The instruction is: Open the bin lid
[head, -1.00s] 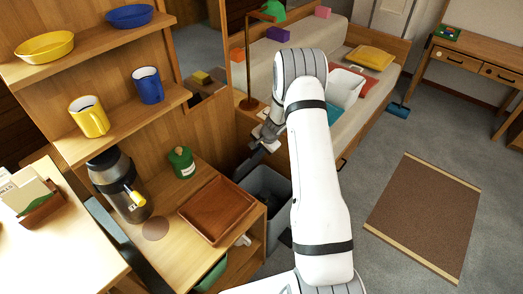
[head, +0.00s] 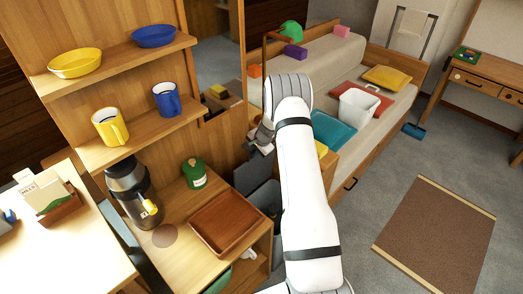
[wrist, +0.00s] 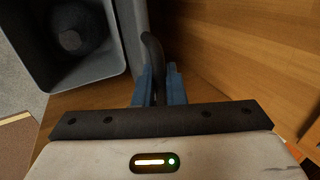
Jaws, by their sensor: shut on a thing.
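The grey bin (head: 264,197) stands on the floor beside the low wooden cabinet, partly hidden by my arm. Its grey lid (head: 252,171) is raised and stands steeply at the bin's back, near the wooden panel. My gripper (head: 262,148) is at the top of the lid. In the wrist view, the blue fingers of my gripper (wrist: 158,88) are shut on the dark curved lid handle (wrist: 152,50). The open bin (wrist: 112,68) is at the upper left there, with a dark round thing inside.
A wooden panel (wrist: 250,50) is close on the right in the wrist view. A brown tray (head: 225,222) and a green jar (head: 194,172) stand on the cabinet. A bed with a white basket (head: 357,108) is behind my arm. Floor is clear toward the brown rug (head: 435,225).

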